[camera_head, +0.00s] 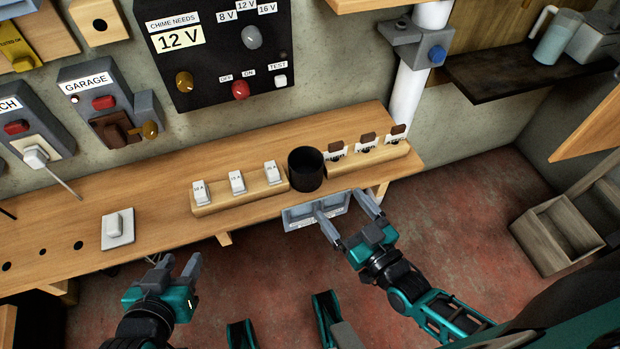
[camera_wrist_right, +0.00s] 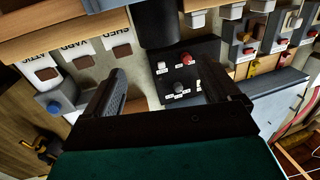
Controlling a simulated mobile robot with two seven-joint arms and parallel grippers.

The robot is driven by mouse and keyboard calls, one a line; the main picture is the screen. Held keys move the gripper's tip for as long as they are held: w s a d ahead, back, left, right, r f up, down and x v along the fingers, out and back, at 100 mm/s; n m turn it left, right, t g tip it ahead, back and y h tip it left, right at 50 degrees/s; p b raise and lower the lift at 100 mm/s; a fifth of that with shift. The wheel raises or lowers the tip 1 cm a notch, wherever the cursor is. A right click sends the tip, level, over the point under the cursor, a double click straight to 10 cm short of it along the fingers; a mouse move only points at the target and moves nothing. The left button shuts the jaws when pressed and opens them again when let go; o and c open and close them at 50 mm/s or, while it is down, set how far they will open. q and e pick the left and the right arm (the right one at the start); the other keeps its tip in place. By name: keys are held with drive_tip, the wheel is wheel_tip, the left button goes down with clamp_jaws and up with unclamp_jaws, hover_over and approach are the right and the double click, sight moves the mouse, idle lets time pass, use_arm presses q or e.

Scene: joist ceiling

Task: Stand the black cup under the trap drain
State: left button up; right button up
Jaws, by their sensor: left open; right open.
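The black cup (camera_head: 307,170) stands upright on the wooden ledge, between the breaker strip and the labelled brown tags. In the right wrist view, a dark shape at the top centre looks like the cup (camera_wrist_right: 156,22). The white pipe (camera_head: 406,95) carries a grey fitting (camera_head: 417,32) with a blue knob (camera_head: 436,54); I cannot tell exactly where the drain opening is. My right gripper (camera_head: 342,204) is open and empty, below and right of the cup, near the ledge's front edge. My left gripper (camera_head: 181,260) is open and empty, in front of the ledge, away from the cup.
The breaker strip (camera_head: 240,191) lies left of the cup, and the tag strip (camera_head: 372,163) right of it. A grey panel (camera_head: 302,213) hangs under the ledge's front. A dark shelf (camera_head: 500,78) holds a jug (camera_head: 557,38).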

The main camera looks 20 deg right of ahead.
drive_tip(key=b, duration=0.2)
approach(310, 165)
drive_tip(key=x, duration=0.4)
drive_tip(key=shift+d+f, duration=0.1)
drive_tip(key=shift+f, duration=0.3)
drive_tip(key=x, duration=0.3)
drive_tip(key=b+x, duration=0.1)
drive_tip(key=x, duration=0.1)
drive_tip(key=shift+w+r, duration=0.2)
drive_tip(key=shift+r, duration=0.15)
drive_tip(key=shift+w+a, duration=0.25)
drive_tip(key=c, duration=0.9)
drive_tip(key=shift+r, duration=0.1)
drive_tip(key=shift+c, duration=0.2)
drive_tip(key=shift+r, duration=0.1)
wheel_tip(310, 165, up, 20)
drive_tip(key=p, duration=0.8)
drive_tip(key=shift+p, duration=0.3)
